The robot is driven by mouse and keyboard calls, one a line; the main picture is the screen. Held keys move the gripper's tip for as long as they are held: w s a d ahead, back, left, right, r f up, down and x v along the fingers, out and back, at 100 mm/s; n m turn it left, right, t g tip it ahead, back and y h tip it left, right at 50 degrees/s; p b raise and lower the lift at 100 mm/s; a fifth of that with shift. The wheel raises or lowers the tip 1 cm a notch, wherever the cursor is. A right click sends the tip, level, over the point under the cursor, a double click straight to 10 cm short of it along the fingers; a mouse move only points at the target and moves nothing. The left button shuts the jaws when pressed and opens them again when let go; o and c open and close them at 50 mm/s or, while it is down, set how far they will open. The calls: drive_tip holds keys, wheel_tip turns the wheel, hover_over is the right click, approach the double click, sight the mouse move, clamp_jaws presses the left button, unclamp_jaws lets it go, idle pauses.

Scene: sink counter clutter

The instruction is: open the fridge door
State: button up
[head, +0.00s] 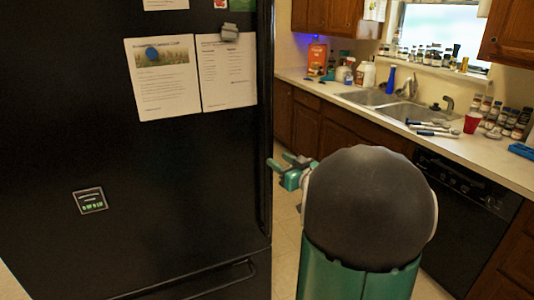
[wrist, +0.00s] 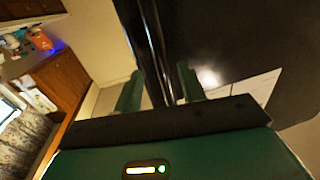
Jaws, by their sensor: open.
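The black fridge door (head: 150,160) fills the left of the head view, and it looks closed. Its right edge runs upright beside my gripper (head: 282,164). In the wrist view, my gripper (wrist: 159,88) is open, with one green finger on each side of a dark upright strip (wrist: 152,45), which looks like the door's edge or handle. I cannot tell whether either finger touches it. The fridge's dark, shiny face (wrist: 225,40) is right of the strip. In the head view, my arm hides part of the floor and cabinets behind.
Papers (head: 165,85) and magnets are on the door. A lower drawer handle (head: 230,283) sticks out below. The counter (head: 480,165) with a sink (head: 400,105), bottles, jars and a red cup (head: 472,122) runs along the right. A strip of floor (head: 287,235) lies between fridge and cabinets.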

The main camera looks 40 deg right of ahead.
sight(270, 155)
drive_tip(key=w, duration=0.7)
drive_tip(key=shift+d, duration=0.2)
clamp_jaws()
